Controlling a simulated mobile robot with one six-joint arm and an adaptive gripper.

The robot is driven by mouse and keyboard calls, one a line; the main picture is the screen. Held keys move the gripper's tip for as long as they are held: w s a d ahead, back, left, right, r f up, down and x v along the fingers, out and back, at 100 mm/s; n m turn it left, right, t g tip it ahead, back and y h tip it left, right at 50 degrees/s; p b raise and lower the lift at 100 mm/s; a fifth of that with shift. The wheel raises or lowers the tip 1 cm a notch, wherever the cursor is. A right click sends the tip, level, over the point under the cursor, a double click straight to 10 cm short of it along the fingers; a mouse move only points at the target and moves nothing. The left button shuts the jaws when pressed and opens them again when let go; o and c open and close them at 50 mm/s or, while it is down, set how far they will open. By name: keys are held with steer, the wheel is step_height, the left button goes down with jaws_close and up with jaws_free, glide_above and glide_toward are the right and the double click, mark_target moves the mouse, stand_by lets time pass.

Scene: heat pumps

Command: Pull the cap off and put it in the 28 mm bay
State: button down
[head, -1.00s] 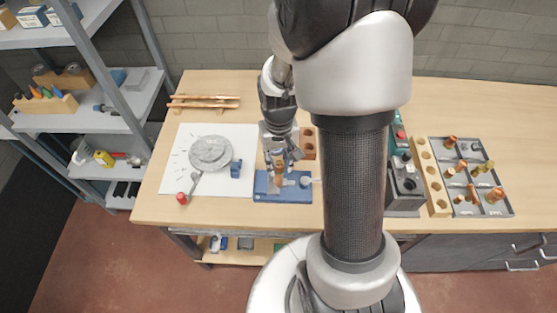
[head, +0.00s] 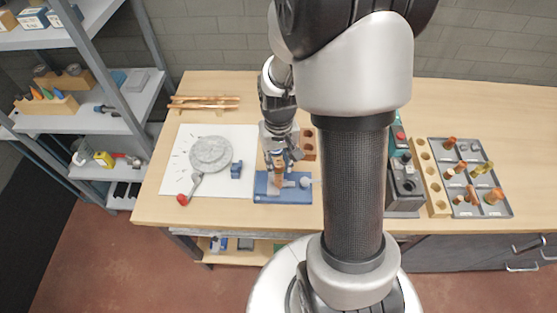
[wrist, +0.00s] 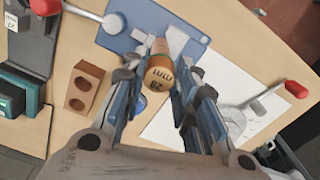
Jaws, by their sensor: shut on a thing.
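A copper-orange cap marked "28 mm" (wrist: 160,74) sits between my fingers in the wrist view, its round end facing the camera. My gripper (head: 279,158) is shut on it; its fingers (wrist: 162,88) flank the cap. A paler copper piece (wrist: 159,47) shows just behind the cap, over the blue clamp fixture (head: 264,189) on the bench. I cannot tell whether the cap is apart from that piece. The grey compartment tray (head: 471,214) stands at the right of the bench with several copper and brass fittings in it. Its bay labels are too small to read.
A wooden block with holes (head: 431,177) stands left of the tray, beside a grey machine (head: 404,187). A white sheet (head: 229,139) with a round grey disc (head: 211,154) lies left of the fixture. Copper pipes (head: 204,102) lie behind it. My arm hides the bench's middle.

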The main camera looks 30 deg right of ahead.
mark_target(279, 163)
steer(key=shift+r, duration=0.15)
steer(key=shift+r+p, duration=1.8)
steer(key=shift+r, duration=0.35)
